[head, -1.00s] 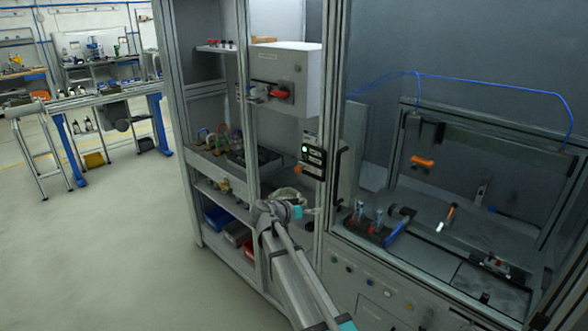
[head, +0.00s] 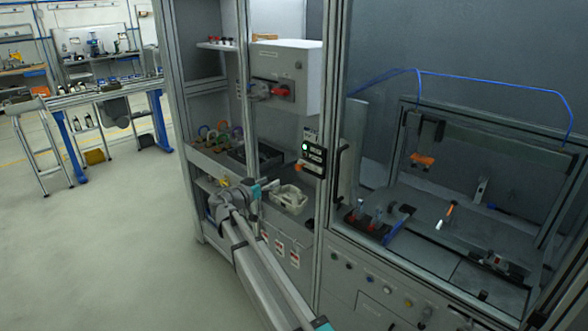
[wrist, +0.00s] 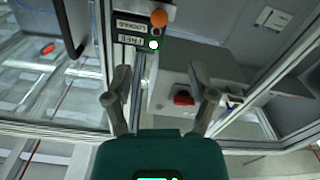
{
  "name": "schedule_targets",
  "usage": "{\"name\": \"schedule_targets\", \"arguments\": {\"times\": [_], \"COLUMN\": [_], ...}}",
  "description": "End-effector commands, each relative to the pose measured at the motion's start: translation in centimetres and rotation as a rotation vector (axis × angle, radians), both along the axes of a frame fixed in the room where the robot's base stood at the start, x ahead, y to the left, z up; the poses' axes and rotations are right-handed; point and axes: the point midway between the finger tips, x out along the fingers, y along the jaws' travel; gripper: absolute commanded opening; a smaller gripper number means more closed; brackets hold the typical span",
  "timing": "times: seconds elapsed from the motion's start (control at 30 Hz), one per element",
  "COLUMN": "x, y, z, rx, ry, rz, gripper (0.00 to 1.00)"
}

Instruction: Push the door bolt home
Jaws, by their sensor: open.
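The door bolt unit (head: 313,154) is a small black box with labels and a lit green light, on the aluminium post beside the glazed cell. It also shows at the top of the wrist view (wrist: 136,36), with a round orange knob (wrist: 159,17) at its end. My gripper (head: 268,184) is in front of the shelf bay, left of and below the bolt unit. In the wrist view my gripper (wrist: 160,82) is open, with nothing between its fingers. The unit lies beyond the fingertips, apart from them. How far the bolt is pushed in is unclear.
A black door handle (head: 339,172) stands just right of the bolt unit. A grey cabinet with a red switch (head: 280,92) is above left. A pale tray (head: 289,199) lies on the shelf near my gripper. Open floor (head: 120,240) lies at left.

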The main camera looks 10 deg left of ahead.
Motion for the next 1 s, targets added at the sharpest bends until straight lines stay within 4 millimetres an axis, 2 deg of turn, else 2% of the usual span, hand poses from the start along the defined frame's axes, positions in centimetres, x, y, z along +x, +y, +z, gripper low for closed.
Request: {"name": "schedule_targets", "arguments": {"times": [0.27, 0.8, 1.0], "x": [2.0, 8.3, 10.0], "y": [-1.5, -6.5, -7.8], "z": [0.0, 0.0, 0.0], "rx": [0.0, 0.001, 0.001], "ry": [0.0, 0.001, 0.001], "rz": [-0.003, -0.004, -0.002], "gripper": [0.73, 0.73, 0.73]}}
